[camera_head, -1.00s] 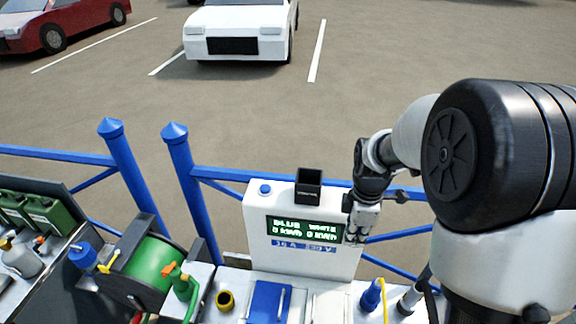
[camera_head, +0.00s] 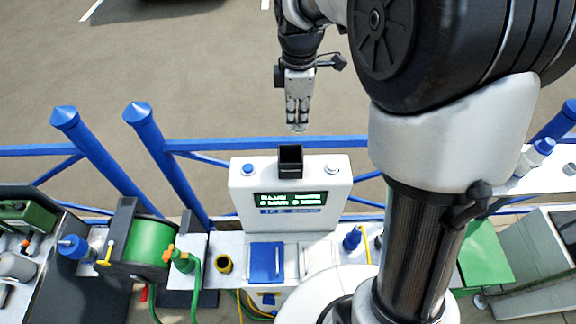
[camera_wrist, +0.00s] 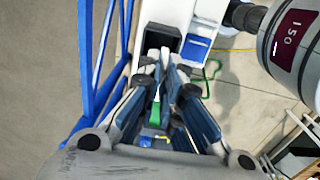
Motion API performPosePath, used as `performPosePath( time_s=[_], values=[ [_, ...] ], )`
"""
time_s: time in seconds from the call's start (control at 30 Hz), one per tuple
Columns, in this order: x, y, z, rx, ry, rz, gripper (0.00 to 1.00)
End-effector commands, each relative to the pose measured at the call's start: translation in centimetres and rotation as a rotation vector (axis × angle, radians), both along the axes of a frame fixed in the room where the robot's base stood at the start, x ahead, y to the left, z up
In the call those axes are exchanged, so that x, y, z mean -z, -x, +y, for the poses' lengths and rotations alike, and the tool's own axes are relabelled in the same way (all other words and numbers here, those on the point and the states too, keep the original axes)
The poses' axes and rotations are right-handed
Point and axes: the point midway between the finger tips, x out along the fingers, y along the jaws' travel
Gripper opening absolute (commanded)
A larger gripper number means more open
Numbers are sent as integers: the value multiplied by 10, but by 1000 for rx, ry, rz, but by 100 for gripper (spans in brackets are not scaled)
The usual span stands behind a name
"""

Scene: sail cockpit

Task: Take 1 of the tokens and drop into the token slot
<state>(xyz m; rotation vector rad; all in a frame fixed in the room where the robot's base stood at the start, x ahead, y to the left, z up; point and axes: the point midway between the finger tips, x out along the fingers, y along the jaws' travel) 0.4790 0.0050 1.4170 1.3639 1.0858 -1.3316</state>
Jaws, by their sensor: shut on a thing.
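My gripper (camera_head: 297,126) hangs fingers-down in the head view, a little above and behind the black token slot box. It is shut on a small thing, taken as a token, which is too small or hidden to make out. In the wrist view the fingers (camera_wrist: 166,64) run up close to the black box's dark opening. A green sliver shows between them; I cannot tell whether it is held or background. The token slot (camera_head: 290,158) is an open-topped black box on top of the white meter cabinet (camera_head: 244,205). No other tokens can be made out.
A blue button (camera_head: 248,168) and a pale button (camera_head: 332,169) flank the slot. The blue railing (camera_head: 260,144) runs behind the cabinet. A green reel (camera_head: 150,243) and blue lid (camera_head: 265,262) are nearby. Air above the slot is open.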

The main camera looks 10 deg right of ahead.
Motion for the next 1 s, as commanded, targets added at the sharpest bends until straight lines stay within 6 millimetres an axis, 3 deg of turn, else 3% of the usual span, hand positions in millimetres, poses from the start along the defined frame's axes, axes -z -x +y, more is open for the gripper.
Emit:
performPosePath(
  time_s=[0.33, 0.7, 0.73, 1.0],
  values=[
    [44, 0, 0, -1, 0, 1, 0],
    [48, 0, 0, -1, 0, 0, 0],
    [48, 0, 0, -1, 0, 0, 8],
    [48, 0, 0, -1, 0, 0, 26]
  ],
)
